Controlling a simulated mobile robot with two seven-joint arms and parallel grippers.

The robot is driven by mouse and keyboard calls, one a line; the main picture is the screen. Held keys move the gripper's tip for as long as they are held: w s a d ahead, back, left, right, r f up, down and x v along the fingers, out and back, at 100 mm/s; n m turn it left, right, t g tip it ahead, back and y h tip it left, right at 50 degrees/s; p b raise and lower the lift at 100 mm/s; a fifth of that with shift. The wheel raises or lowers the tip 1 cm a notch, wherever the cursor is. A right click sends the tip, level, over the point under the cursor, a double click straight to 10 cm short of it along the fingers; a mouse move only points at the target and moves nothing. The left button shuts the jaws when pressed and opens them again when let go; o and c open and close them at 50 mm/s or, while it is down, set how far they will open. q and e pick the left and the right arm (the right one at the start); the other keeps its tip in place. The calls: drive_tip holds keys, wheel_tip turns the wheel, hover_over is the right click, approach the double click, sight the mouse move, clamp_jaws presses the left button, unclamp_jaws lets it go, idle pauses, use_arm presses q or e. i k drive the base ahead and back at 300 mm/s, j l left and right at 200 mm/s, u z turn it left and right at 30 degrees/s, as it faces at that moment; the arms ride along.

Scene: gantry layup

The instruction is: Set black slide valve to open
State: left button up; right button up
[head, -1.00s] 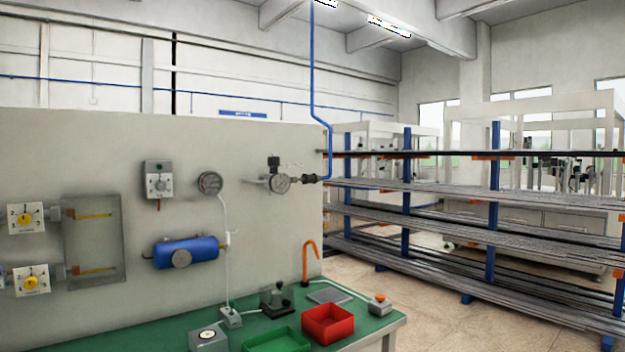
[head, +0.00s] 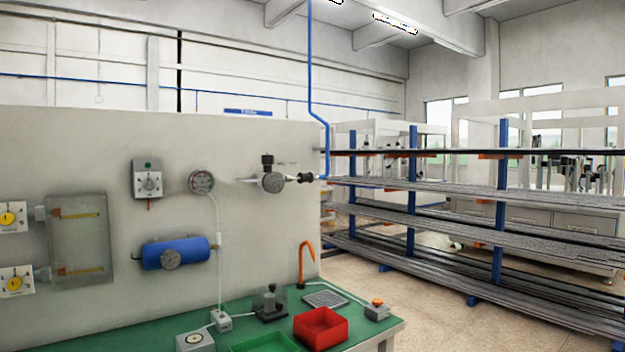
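A pipe assembly with a round gauge-like body (head: 273,182) and a small black part on top (head: 267,160) is mounted on the upper right of the grey panel (head: 100,140). A black fitting (head: 306,178) sits at its right end, where the blue pipe (head: 327,150) comes down. I cannot tell for sure which black part is the slide valve, or its setting. Neither of my grippers shows in the head view.
The green bench (head: 375,328) below the panel holds a red bin (head: 320,328), a green tray (head: 264,343), an orange hook (head: 306,262) and a grey box with an orange button (head: 377,309). A rack of long bars (head: 503,210) stands right. Open floor (head: 430,300) lies between.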

sight(309, 177)
drive_tip(key=i+l, duration=0.25)
drive_tip(key=l, duration=0.15)
drive_tip(key=i+l, duration=0.3)
drive_tip(key=l, duration=0.15)
drive_tip(key=i+l, duration=0.25)
drive_tip(key=l, duration=0.15)
drive_tip(key=i+l, duration=0.25)
drive_tip(key=l, duration=0.2)
